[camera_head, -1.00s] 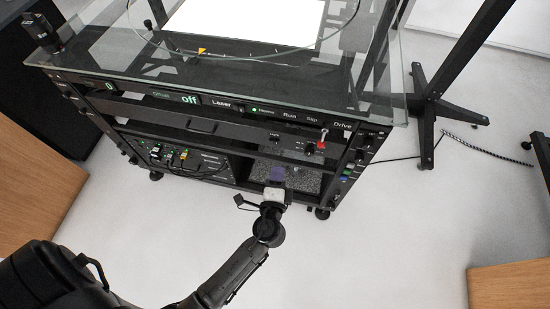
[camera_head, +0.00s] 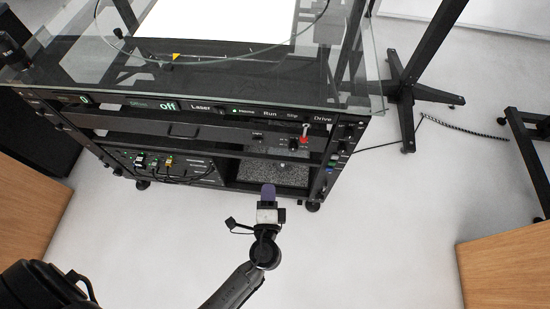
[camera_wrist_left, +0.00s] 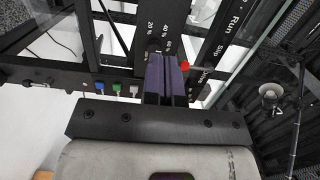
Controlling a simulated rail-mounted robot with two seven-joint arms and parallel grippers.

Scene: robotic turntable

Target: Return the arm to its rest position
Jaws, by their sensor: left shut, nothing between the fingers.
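My left arm comes in from the lower left in the head view. Its gripper (camera_head: 268,191) points at the front of the black turntable rack (camera_head: 226,183), just in front of the rack's open lower right bay. The purple fingers are together with nothing between them. In the left wrist view the closed fingers (camera_wrist_left: 165,75) stand in front of the rack's control panel, with a red knob (camera_wrist_left: 184,66) beside them. In the head view a red-tipped switch (camera_head: 304,138) shows on the panel above the gripper. My right gripper is not in view.
A glass top (camera_head: 215,88) overhangs the rack's front. A black stand (camera_head: 407,92) is to the right on the pale floor. Wooden panels (camera_head: 28,208) and (camera_head: 505,272) flank the scene. The floor right of my left arm is clear.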

